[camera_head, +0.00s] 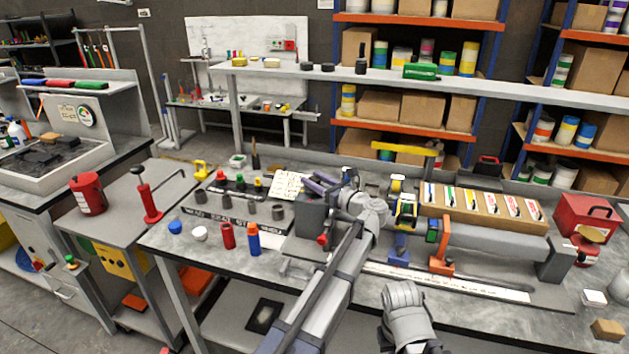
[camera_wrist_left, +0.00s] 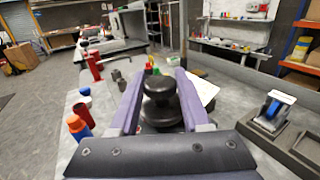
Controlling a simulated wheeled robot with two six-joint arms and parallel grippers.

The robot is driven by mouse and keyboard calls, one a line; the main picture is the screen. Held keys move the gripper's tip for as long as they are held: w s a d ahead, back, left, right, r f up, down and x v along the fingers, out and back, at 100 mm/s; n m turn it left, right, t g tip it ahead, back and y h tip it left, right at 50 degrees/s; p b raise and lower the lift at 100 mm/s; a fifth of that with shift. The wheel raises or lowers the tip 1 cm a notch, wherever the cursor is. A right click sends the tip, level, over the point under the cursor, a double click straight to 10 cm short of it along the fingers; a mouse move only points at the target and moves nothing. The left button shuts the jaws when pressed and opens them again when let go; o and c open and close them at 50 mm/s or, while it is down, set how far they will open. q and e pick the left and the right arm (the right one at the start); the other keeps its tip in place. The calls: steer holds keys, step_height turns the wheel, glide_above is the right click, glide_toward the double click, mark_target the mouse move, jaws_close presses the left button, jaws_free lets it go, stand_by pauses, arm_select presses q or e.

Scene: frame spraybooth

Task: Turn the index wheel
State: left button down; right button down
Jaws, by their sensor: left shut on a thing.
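My left gripper (camera_head: 321,186) is over the workbench, above a grey block-shaped fixture (camera_head: 312,214) with a red-tipped lever. In the left wrist view its two purple fingers lie on either side of a black, stepped round knob (camera_wrist_left: 160,101), and the gripper is shut on it. The knob looks like the index wheel's hub or handle; the fingers and palm hide its lower part. In the head view the gripper and forearm largely cover it. My right gripper does not show.
A red bottle (camera_head: 227,236), a blue bottle (camera_head: 253,240) and small caps stand left of the fixture.

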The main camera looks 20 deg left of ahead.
mark_target(314, 178)
arm_select(q)
steer(key=n+g, duration=0.1)
steer(key=n+g+y, duration=0.1)
steer(key=g, duration=0.1)
steer(key=n+g+y, duration=0.1)
steer(key=shift+w+g, duration=0.3)
steer(key=shift+s+n+g, duration=0.15)
steer(key=shift+n+g, duration=0.75)
steer(key=shift+g, duration=0.3)
steer(key=shift+s+n+g+y, duration=0.1)
steer(key=shift+n+g+y, duration=0.2)
steer(key=shift+g, duration=0.2)
steer(key=shift+c, duration=2)
jaws_free()
steer(key=shift+r, duration=0.15)
step_height(314, 178, up, 10)
steer(key=p, duration=1)
